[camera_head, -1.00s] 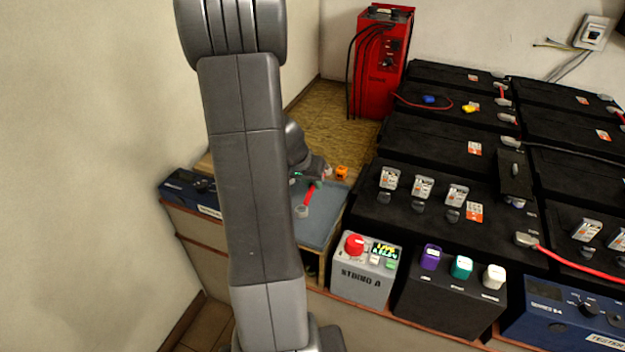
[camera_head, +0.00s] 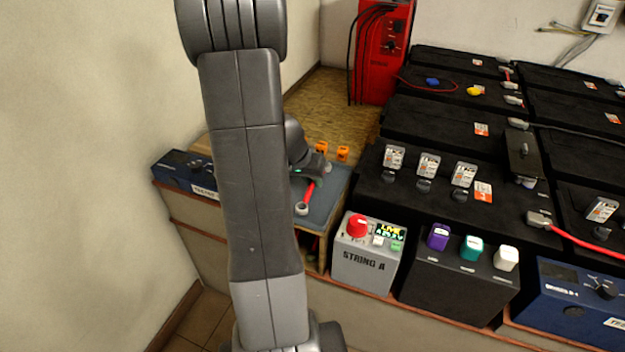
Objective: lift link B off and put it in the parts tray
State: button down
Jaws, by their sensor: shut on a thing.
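A short red link (camera_head: 309,191) with a pale grey ring-shaped end hangs at or just above the blue-grey parts tray (camera_head: 335,196), at the left of the batteries. No letter is readable on it, so I cannot confirm it is link B. My gripper (camera_head: 316,176) is over the tray and shut on the upper end of the red link. My own arm hides the left part of the tray and much of the wrist. I cannot tell whether the link touches the tray.
Orange pieces (camera_head: 343,153) stand just behind the tray. Black batteries (camera_head: 430,140) with terminals and cables fill the right. A grey STRING A box (camera_head: 366,262) stands at the front, a red charger (camera_head: 380,60) at the back, a blue tester (camera_head: 180,170) at the left.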

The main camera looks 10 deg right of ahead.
jog(key=shift+s+a+f+b, duration=0.15)
jog(key=shift+f+b, duration=0.15)
jog(key=shift+b, duration=0.4)
dwell(0.4)
jog(key=c, duration=0.9)
grip_release()
jog(key=shift+c, duration=0.2)
jog(key=shift+r, duration=0.1)
jog(key=shift+r+p, duration=2.7)
jog(key=shift+r, duration=1.25)
jog(key=shift+f, duration=0.1)
jog(key=shift+f+b, duration=2.4)
jog(key=shift+f, duration=1.15)
